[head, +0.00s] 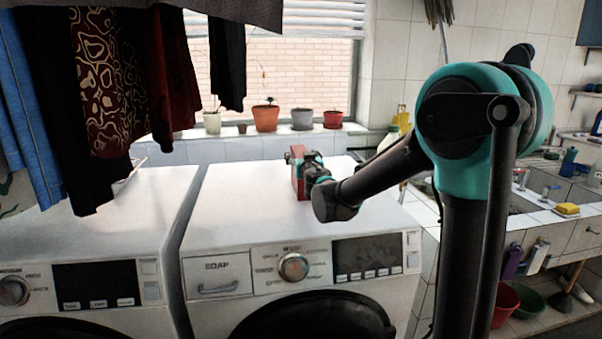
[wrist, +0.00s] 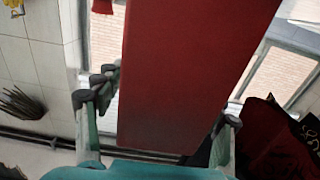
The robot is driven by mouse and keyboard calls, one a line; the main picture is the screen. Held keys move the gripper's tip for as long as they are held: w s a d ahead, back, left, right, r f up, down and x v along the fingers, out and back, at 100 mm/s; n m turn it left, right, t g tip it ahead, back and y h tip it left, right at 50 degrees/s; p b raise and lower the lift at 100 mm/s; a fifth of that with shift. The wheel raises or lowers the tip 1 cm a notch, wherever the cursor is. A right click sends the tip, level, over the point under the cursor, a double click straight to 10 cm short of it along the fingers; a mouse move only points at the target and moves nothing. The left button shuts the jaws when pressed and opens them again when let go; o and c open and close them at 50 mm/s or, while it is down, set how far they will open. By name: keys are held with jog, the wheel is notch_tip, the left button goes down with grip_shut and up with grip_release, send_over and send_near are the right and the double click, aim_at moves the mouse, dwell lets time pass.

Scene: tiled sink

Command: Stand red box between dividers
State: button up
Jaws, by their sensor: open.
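The red box (head: 298,183) stands upright on the white top of the right washing machine, near its middle. My gripper (head: 306,162) is at the box and partly covers it in the head view. In the wrist view the box (wrist: 190,60) fills the middle as a large plain red face. The open fingers of my gripper (wrist: 164,104) show on its left and right sides, with a visible gap on the left. I cannot tell whether either finger touches the box. I cannot make out any dividers in either view.
The right washing machine's top (head: 240,205) is clear left and in front of the box. Clothes (head: 110,90) hang at the upper left. Several plant pots (head: 265,117) line the window sill behind. A sink with a yellow sponge (head: 566,210) lies at the right.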

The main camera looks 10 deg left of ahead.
jog(key=shift+w+a, duration=0.15)
jog(key=shift+w, duration=0.5)
grip_shut()
